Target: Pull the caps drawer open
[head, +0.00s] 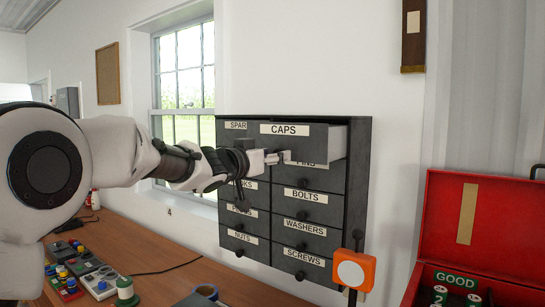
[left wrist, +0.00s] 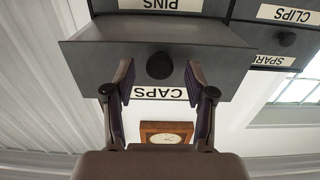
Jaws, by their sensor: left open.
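The caps drawer (head: 283,130) is the top right drawer of a dark grey cabinet (head: 359,180) on the wall. It stands out from the cabinet, its side wall showing in the head view. My left gripper (head: 277,157) is at its front, just below the CAPS label. In the left wrist view, which shows the cabinet upside down, the drawer front (left wrist: 100,62) faces me. Its round dark knob (left wrist: 160,65) sits between the open fingers of my left gripper (left wrist: 158,78), with a gap on each side. My right gripper is not in view.
Below are more closed, labelled drawers, such as BOLTS (head: 302,195). An orange box with a white round face (head: 352,271) stands before the cabinet's lower right. An open red case (head: 490,225) is at the right. The wooden bench (head: 150,245) holds small coloured devices at the left.

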